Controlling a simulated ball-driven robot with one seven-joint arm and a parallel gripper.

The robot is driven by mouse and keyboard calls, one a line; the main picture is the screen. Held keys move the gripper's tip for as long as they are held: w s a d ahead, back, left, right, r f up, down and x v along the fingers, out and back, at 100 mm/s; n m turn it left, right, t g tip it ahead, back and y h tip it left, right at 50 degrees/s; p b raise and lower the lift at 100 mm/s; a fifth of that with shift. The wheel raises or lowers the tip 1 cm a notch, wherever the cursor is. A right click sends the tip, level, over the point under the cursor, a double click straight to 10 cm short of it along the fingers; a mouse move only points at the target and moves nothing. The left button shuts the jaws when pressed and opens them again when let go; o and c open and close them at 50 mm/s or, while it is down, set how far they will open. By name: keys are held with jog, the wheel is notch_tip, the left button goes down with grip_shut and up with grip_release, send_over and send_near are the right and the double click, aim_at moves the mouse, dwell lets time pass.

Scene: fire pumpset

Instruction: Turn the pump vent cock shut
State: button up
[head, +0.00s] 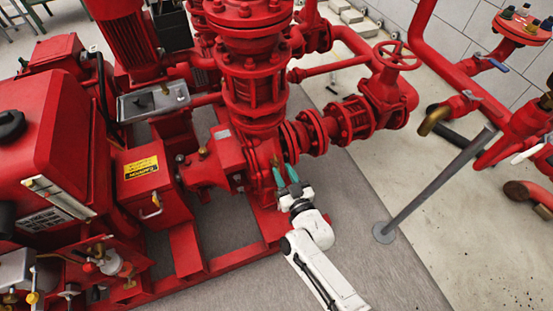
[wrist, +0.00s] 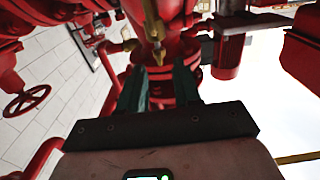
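A brass cock (wrist: 155,32) shows in the wrist view, on the red pump body (wrist: 184,88). Its pointed brass end lies between and just beyond my fingertips in the picture. My gripper (wrist: 160,80) has two dark green fingers spread apart, with a clear gap and nothing held. I cannot tell whether either finger touches the cock. In the head view my gripper (head: 285,173) is beside the lower part of the red pump (head: 262,188), below the flanged pipe. I cannot make out the cock clearly there; the fingers and pump partly hide that spot.
A red handwheel valve (head: 397,57) and flanged pipe (head: 320,132) stand above and right of my gripper. A grey slanted post (head: 440,182) stands on the floor to the right. Red base rails (head: 187,255) lie to the left. The grey floor (head: 385,265) at the lower right is clear.

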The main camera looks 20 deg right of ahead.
aim_at(276, 158)
jog(key=w+b, duration=0.1)
jog(key=w, duration=0.5)
grip_shut()
dwell(0.3)
